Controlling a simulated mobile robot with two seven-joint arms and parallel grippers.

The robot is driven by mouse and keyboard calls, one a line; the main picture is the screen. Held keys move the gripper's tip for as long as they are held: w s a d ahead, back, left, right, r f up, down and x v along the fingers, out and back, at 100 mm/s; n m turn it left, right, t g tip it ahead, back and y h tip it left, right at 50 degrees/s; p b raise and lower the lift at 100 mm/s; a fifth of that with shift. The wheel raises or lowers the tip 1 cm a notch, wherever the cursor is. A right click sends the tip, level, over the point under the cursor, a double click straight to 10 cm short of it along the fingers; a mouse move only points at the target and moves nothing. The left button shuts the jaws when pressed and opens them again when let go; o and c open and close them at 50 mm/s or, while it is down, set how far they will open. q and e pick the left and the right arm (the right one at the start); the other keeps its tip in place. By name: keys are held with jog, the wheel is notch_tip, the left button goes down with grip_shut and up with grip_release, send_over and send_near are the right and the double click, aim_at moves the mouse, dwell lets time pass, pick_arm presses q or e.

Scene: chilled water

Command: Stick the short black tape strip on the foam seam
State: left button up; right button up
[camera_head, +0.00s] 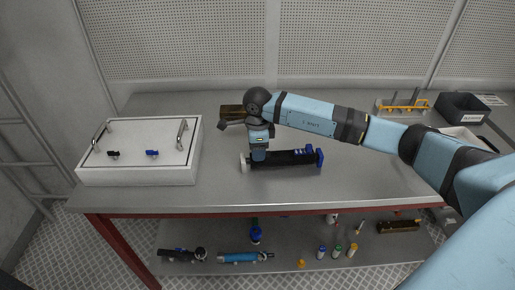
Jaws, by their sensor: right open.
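A black foam-covered pipe piece (290,159) lies on the grey workbench, with a white disc-like end (244,162) at its left and blue fittings (319,157) at its right. My right gripper (258,158) points down over the left part of this piece, close to or touching it. Its jaws are open, though the fingertips are too small to make out. I cannot pick out the short black tape strip or the foam seam; black on black hides them at this size. My left gripper is outside the picture.
A white lidded box (140,172) with two handles stands on the bench's left. A brown block-like item (232,112) lies behind my wrist. An orange rack (403,107) and black bin (462,108) stand back right. Pipe parts and small bottles fill the lower shelf (285,262).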

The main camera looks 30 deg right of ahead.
notch_tip(320, 180, up, 14)
dwell(0.3)
